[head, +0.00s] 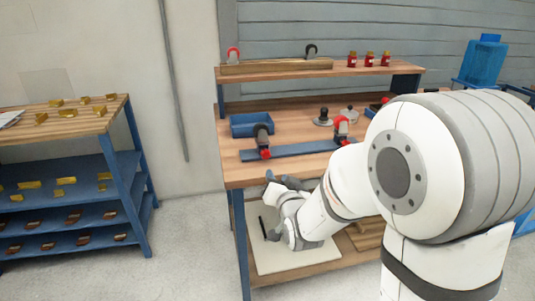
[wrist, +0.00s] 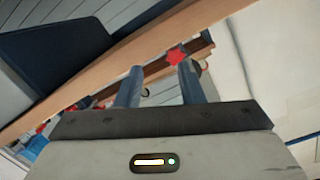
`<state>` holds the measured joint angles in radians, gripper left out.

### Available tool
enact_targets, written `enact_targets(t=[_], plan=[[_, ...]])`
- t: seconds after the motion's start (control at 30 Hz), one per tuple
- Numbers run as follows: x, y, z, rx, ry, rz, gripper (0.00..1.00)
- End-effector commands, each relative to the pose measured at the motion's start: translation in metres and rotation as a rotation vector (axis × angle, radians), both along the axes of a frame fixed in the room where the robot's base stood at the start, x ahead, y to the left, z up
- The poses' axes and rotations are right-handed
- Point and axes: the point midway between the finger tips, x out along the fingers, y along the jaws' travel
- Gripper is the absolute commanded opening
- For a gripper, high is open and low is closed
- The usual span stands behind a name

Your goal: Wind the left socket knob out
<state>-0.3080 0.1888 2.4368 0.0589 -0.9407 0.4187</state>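The left socket (head: 263,137) is a dark fitting on a blue bar (head: 300,150) on the workbench, with a red knob (head: 265,154) low on its front. My gripper (head: 271,177) is just below the bench's front edge, apart from that knob. In the wrist view my gripper (wrist: 160,68) has two blue-grey fingers spread with a gap and nothing held between them. A red star-shaped knob (wrist: 176,57) shows beyond the fingers, close to the right fingertip; I cannot tell whether they touch. A second socket with a red knob (head: 341,127) stands at the bar's right end.
The bench's wooden front edge (head: 285,172) lies just above my gripper. A blue bin (head: 251,124) sits behind the left socket. A pale board (head: 272,262) lies on the lower shelf. A blue rack (head: 112,180) stands at the left, with clear floor between.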

Motion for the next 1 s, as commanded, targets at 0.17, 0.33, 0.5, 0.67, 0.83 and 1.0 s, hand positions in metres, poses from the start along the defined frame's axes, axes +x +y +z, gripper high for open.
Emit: enact_targets(t=[0.17,0.33,0.5,0.67,0.83,1.0], plan=[[0.003,0.012,0.011,0.052,-0.084,0.013,0.35],[0.013,0.017,0.013,0.063,-0.103,0.015,0.35],[0.04,0.024,0.013,0.063,-0.104,0.015,0.35],[0.063,0.031,0.013,0.063,-0.103,0.015,0.35],[0.076,0.035,0.013,0.062,-0.102,0.015,0.35],[0.078,0.035,0.014,0.063,-0.102,0.016,0.35]])
